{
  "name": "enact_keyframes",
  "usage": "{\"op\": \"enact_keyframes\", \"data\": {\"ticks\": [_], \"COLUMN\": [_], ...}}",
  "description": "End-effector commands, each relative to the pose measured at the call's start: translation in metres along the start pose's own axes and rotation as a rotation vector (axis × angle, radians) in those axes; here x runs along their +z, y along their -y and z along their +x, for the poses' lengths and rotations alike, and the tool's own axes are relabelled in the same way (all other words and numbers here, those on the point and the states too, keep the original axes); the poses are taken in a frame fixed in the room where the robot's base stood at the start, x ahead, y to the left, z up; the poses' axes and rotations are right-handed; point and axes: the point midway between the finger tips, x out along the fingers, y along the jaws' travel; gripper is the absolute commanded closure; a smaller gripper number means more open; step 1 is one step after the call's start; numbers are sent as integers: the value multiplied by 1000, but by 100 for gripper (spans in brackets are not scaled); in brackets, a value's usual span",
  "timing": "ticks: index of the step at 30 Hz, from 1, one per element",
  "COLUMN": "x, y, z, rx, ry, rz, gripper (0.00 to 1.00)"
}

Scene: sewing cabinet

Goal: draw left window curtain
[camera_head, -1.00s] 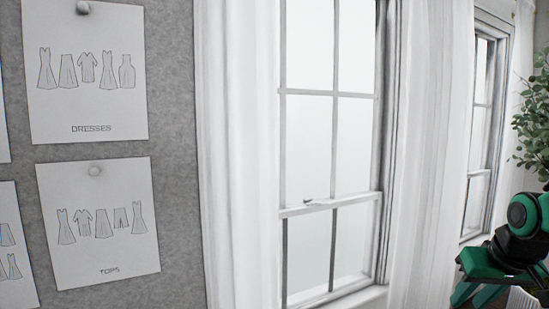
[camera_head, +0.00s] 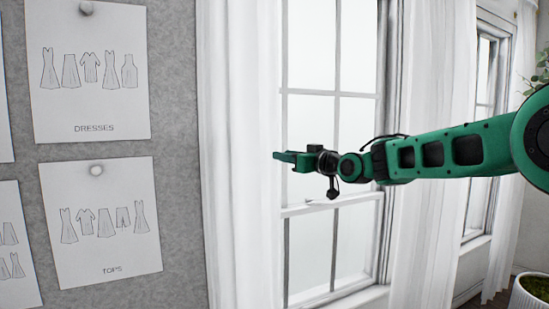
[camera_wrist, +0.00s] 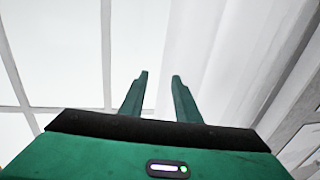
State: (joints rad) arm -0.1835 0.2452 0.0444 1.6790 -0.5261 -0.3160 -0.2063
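The left window (camera_head: 312,110) has a white curtain (camera_head: 236,150) hanging on its left side and another white curtain (camera_head: 432,235) on its right side. Bare panes show between them. My gripper (camera_head: 276,156) is in front of the window, at the right edge of the left-side curtain in the head view. In the wrist view my gripper (camera_wrist: 160,78) has two green fingers apart with nothing between them. The curtain (camera_wrist: 215,60) shows there just behind and right of the fingers, with window panes to the left. I cannot tell whether a finger touches the cloth.
A grey pinboard (camera_head: 175,130) with a dresses sheet (camera_head: 92,105) and a tops sheet (camera_head: 105,250) is left of the curtain. A second window (camera_head: 481,90) is at the right. A potted plant (camera_head: 530,295) stands at lower right.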

Motion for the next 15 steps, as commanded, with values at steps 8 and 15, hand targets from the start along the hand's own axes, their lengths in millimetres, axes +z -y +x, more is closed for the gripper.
{"op": "enact_keyframes", "data": {"ticks": [8,15], "x": [1,1], "y": [0,-1], "z": [49,72], "rx": [0,2], "ry": [2,2], "rz": [0,0], "gripper": [70,70]}}
